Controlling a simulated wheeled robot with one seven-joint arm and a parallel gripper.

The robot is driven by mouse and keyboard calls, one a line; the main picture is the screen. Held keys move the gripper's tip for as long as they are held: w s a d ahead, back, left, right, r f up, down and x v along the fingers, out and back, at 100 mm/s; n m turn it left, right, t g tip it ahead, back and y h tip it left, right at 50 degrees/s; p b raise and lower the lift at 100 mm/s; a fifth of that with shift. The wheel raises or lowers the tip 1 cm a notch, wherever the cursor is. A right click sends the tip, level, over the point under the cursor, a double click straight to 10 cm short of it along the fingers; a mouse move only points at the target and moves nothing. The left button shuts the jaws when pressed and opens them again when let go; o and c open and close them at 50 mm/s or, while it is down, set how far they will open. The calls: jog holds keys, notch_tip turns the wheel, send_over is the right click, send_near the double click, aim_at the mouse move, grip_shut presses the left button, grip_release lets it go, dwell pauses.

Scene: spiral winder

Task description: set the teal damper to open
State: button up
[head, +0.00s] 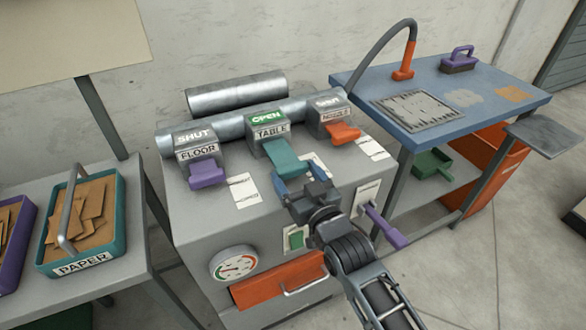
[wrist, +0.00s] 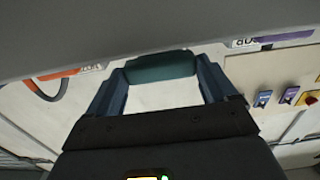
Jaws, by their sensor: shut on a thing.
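The teal damper (head: 283,156) is the middle of three damper levers on the grey machine. Its box reads TABLE, and the green sign (head: 266,118) above it reads OPEN. The teal lever slopes down toward the front. My gripper (head: 297,175) is at its front end, with its blue fingers on either side. In the wrist view the teal handle (wrist: 160,67) spans between the two blue fingers, which are shut on it. The lever's tip is partly hidden by the gripper in the head view.
The purple FLOOR damper (head: 207,174), with its sign at SHUT, is to the left. The orange damper (head: 344,133) is close on the right. A purple lever (head: 385,226) sticks out of the machine's front. A blue-topped bench (head: 440,84) stands at the right.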

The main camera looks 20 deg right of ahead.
jog(key=shift+s+f, duration=0.15)
jog(key=o, duration=1.3)
jog(key=shift+s, duration=0.15)
jog(key=s, duration=0.7)
jog(key=shift+s+b, duration=0.3)
jog(key=shift+b, duration=0.05)
